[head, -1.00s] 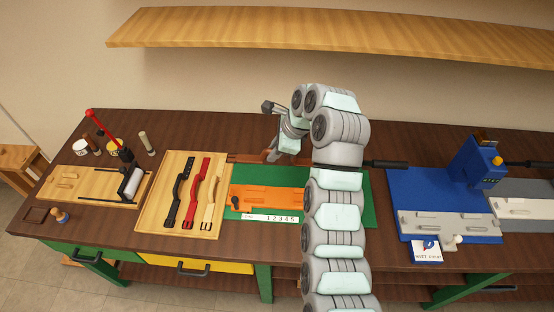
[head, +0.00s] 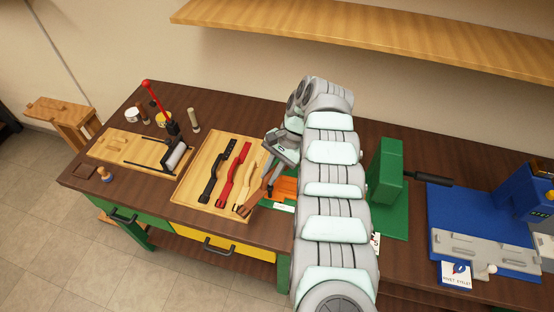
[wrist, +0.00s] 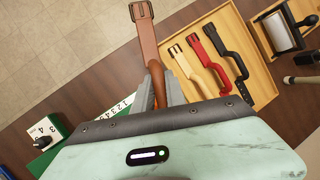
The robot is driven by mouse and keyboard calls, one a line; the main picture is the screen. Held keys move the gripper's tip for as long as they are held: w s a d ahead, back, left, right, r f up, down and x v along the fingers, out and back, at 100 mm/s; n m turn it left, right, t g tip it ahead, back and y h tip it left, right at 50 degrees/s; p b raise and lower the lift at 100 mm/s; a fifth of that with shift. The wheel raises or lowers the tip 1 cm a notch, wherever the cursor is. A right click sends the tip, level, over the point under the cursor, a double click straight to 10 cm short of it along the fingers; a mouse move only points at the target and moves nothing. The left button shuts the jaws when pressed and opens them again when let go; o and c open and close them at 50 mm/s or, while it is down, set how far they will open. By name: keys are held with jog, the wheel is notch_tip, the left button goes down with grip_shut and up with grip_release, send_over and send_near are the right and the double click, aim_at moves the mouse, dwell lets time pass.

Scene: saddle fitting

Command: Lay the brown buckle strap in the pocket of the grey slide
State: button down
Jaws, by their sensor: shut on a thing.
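My gripper (head: 279,168) is shut on the brown buckle strap (head: 252,198). In the head view the strap hangs at a slant over the right edge of the strap tray, its buckle end toward the front. In the wrist view the strap (wrist: 147,38) runs up from between the fingers (wrist: 159,88), with its buckle at the top; its lower end is partly hidden. The grey slide (head: 480,249) lies on the blue press base at the right, far from my gripper. Raised shapes show on its top, but its pocket is not clear.
The wooden tray (head: 186,190) holds black, red and cream straps. The green press (head: 388,165) and its orange slide (head: 284,188), partly hidden by my arm, stand between the tray and the blue press (head: 520,195). A white card (head: 457,273) stands before the grey slide.

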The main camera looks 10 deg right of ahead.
aim_at(254, 195)
jog(key=shift+s+a+f+n+g+h, duration=0.15)
jog(key=shift+s+a+f+n+g, duration=0.15)
jog(key=shift+s+a+n, duration=0.35)
jog(key=shift+s+a+f+n+g+h, duration=0.2)
jog(key=shift+s+a+n+g, duration=0.15)
jog(key=shift+a+n, duration=0.5)
jog(key=shift+s+a+f+n+g+h, duration=0.2)
jog(key=shift+s+a+n+g, duration=0.25)
jog(key=shift+n, duration=0.45)
jog(key=shift+s+a+f+n, duration=0.1)
jog(key=shift+a+n, duration=0.2)
jog(key=shift+a, duration=0.2)
jog(key=shift+s, duration=0.15)
